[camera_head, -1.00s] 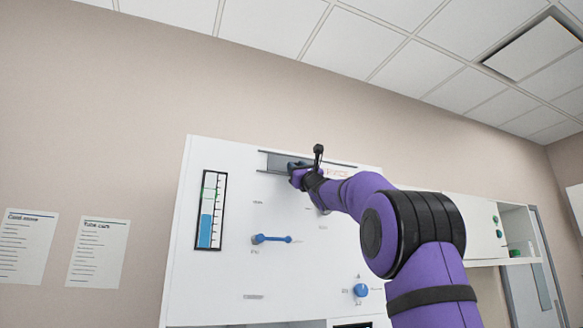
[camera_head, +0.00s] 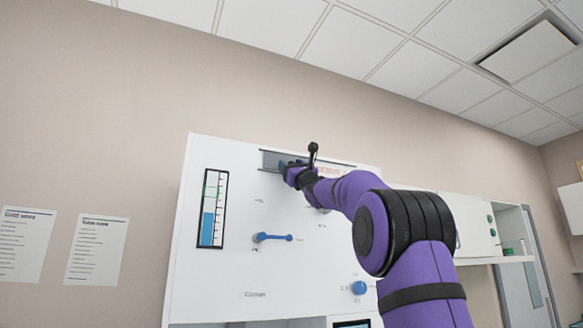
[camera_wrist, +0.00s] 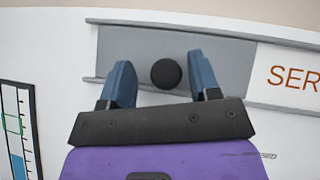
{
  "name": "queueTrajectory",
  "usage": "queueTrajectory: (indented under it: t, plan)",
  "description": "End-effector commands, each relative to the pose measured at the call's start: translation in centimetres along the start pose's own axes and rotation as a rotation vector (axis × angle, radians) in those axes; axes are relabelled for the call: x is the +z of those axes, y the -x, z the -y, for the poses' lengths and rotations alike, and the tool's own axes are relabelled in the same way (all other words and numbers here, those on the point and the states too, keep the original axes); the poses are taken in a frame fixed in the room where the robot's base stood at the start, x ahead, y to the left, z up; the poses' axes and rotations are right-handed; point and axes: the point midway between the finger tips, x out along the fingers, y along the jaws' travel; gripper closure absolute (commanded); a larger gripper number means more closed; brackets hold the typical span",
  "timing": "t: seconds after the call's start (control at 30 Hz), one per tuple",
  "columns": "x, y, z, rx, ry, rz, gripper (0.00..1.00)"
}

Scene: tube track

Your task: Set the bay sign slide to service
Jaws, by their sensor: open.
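The bay sign slide is a grey plate (camera_wrist: 228,62) in a horizontal rail near the top of a white panel. A round black knob (camera_wrist: 166,73) stands out from the plate. Orange lettering starting "SER" (camera_wrist: 292,78) shows to the right of the plate in the wrist view. In the head view the grey plate (camera_head: 272,160) shows left of my gripper (camera_head: 287,168). My gripper (camera_wrist: 160,82) is open, with one blue finger on each side of the knob and visible gaps to both. Whether the fingertips touch the plate I cannot tell.
The white panel (camera_head: 215,280) also carries a blue level gauge (camera_head: 211,208), a blue lever (camera_head: 272,238) and a blue knob (camera_head: 359,288) below the rail. Two paper sheets (camera_head: 97,250) hang on the wall at left. A cabinet (camera_head: 475,225) is at right.

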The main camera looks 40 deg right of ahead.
Motion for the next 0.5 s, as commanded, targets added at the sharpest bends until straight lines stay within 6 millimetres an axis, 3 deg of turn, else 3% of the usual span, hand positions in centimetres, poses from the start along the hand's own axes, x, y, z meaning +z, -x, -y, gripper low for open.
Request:
queueTrajectory:
  t: [0.27,0.5]
  plan:
    - [0.0,0.9,0.0,0.000,0.001,-0.001,0.44]
    - [0.0,4.3,0.0,0.000,0.001,-0.002,0.44]
